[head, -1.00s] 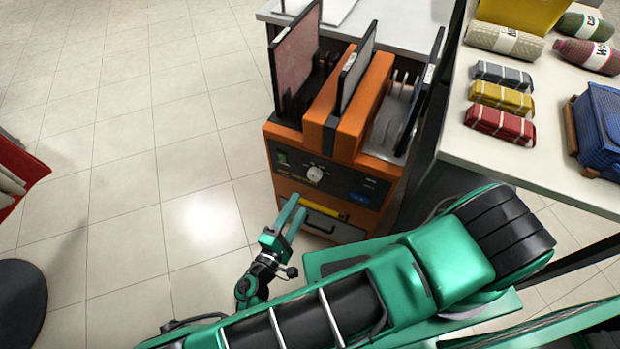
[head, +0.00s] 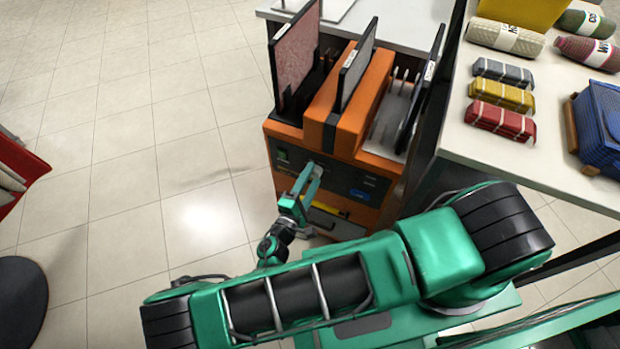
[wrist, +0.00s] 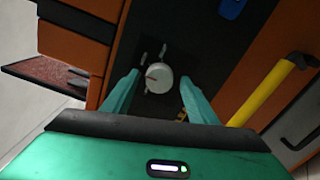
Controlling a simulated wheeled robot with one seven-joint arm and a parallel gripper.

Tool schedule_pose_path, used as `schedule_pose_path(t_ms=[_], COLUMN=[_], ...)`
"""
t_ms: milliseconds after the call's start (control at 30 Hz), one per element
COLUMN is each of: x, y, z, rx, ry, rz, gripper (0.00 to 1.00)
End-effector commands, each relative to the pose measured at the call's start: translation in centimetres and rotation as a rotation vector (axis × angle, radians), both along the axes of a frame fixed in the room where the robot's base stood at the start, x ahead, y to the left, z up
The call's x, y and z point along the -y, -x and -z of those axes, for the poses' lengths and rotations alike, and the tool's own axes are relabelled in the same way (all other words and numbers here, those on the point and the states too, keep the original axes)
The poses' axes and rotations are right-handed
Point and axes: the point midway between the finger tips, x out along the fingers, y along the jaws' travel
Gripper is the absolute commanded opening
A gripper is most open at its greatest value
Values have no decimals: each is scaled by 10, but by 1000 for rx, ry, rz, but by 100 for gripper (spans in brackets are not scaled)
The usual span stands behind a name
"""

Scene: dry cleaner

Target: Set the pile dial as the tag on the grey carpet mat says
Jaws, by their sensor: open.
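The pile dial, a round white knob with a dark red pointer line (wrist: 158,78), sits on the black panel of the orange machine (head: 350,130). In the wrist view its pointer is toward the left. My gripper (head: 311,172) is at the panel, its fingers on either side of the dial with gaps, open and not gripping; the wrist view shows both fingertips (wrist: 158,88). In the head view the fingers hide the dial. Several framed mats stand upright in the machine, one with a pinkish face (head: 297,60).
A yellow bar handle (wrist: 268,92) lies near the dial on the machine front. A green switch (head: 282,155) and a blue button (head: 360,193) are on the panel. A white table (head: 560,170) with folded textiles stands at right.

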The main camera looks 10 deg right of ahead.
Motion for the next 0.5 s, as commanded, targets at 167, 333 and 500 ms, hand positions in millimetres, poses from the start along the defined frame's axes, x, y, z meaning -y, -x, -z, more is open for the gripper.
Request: schedule_pose_path(t_ms=[167, 333, 500], x=[0, 0, 0], y=[0, 0, 0], z=[0, 0, 0], rx=[0, 0, -1], ry=[0, 0, 1], rz=[0, 0, -1], gripper=[53, 27, 12])
